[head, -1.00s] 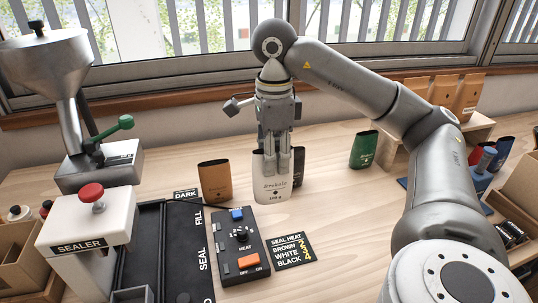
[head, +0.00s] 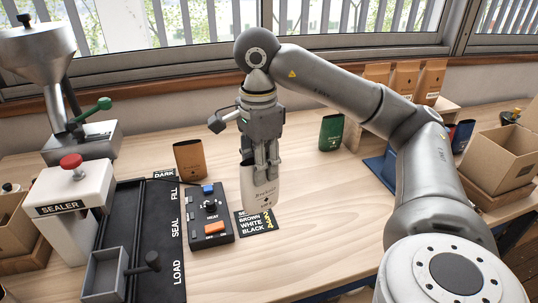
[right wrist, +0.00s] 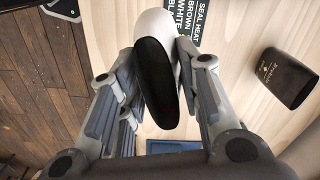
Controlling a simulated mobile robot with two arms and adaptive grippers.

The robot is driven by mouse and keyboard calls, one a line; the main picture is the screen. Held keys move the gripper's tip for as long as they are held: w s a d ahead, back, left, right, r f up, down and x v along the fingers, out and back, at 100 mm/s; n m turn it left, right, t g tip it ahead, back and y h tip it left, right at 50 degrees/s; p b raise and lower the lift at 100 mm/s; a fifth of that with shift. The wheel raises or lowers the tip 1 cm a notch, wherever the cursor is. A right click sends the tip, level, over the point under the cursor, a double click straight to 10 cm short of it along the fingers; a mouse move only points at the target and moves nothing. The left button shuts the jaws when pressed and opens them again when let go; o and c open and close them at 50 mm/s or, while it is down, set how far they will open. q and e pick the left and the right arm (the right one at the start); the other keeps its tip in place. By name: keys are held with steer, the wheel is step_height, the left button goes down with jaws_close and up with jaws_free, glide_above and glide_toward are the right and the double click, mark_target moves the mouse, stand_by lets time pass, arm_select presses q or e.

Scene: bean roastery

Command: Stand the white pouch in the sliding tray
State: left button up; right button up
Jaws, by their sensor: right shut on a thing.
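The white pouch (head: 263,196) is in my right gripper (head: 263,167), whose fingers are shut on its upper part. The sliding tray (head: 104,272), a small grey open box with a black knob, sits at the LOAD end of the black track at the left front. It looks empty and is well apart from the pouch. My left gripper is out of view.
The heat control box (head: 210,218) stands between pouch and track. The sealer (head: 70,190) rises behind the tray. A brown pouch (head: 190,160) and a green pouch (head: 331,132) stand farther back. A dark pouch (right wrist: 285,78) shows in the right wrist view. The front middle table is clear.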

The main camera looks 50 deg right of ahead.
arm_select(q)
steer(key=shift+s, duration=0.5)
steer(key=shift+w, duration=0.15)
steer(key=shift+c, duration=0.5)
arm_select(e)
steer(key=a+f+n, duration=0.4)
steer(key=a+n, duration=0.4)
steer(key=n, duration=0.2)
steer(key=a+f+n, duration=0.5)
steer(key=a+n, duration=0.3)
steer(key=n, duration=0.2)
steer(key=shift+f+n, duration=0.15)
steer(key=shift+n, duration=0.15)
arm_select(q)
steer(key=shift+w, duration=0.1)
arm_select(e)
steer(key=shift+s, duration=0.15)
